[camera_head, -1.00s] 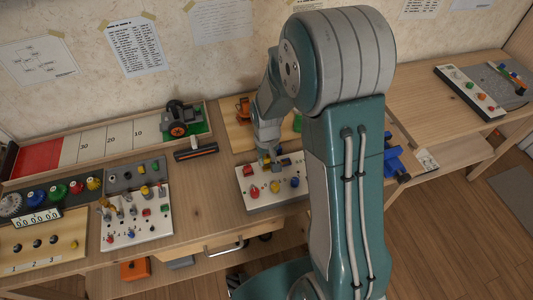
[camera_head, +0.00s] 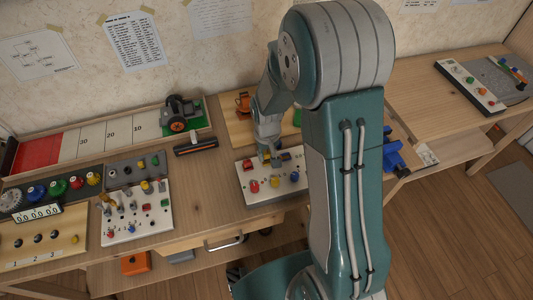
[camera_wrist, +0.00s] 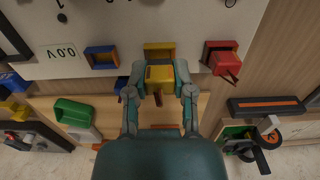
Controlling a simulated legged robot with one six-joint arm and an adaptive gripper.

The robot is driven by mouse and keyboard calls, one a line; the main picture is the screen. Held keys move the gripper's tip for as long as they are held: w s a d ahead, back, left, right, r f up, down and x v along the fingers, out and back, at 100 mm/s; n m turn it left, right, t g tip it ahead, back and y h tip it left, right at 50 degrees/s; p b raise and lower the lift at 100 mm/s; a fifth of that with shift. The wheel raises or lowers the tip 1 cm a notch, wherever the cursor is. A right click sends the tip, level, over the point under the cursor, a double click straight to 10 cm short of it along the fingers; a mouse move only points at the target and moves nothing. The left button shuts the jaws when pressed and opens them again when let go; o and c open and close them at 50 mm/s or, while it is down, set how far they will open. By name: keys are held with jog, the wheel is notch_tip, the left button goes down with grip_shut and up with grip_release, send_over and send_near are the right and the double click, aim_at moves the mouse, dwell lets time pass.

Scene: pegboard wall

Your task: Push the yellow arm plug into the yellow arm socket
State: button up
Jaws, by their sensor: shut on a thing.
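My gripper (camera_wrist: 160,82) is shut on the yellow arm plug (camera_wrist: 159,74) in the wrist view. The plug is a yellow block with a dark lead at its near end. Just beyond it is the yellow arm socket (camera_wrist: 159,47), an open yellow frame on the white panel (camera_wrist: 195,22). The plug is lined up with the socket and at its near edge; I cannot tell how far it is inside. In the head view my gripper (camera_head: 274,160) is low at the panel's back edge and mostly hides the plug and socket.
A blue socket (camera_wrist: 101,57) is left of the yellow one. A red plug (camera_wrist: 224,63) sits at the red socket (camera_wrist: 208,50) on the right. A blue piece (camera_wrist: 121,83) shows behind my left finger.

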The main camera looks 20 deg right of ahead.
aim_at(267, 153)
jog(key=shift+f, duration=0.6)
dwell(0.4)
jog(key=o, duration=0.9)
jog(key=shift+c, duration=0.2)
jog(key=shift+r, duration=2.55)
jog(key=shift+r, duration=0.4)
jog(key=s+r+t, duration=0.5)
jog(key=s+r, duration=1.3)
jog(key=r, duration=0.3)
jog(key=shift+r+t, duration=0.3)
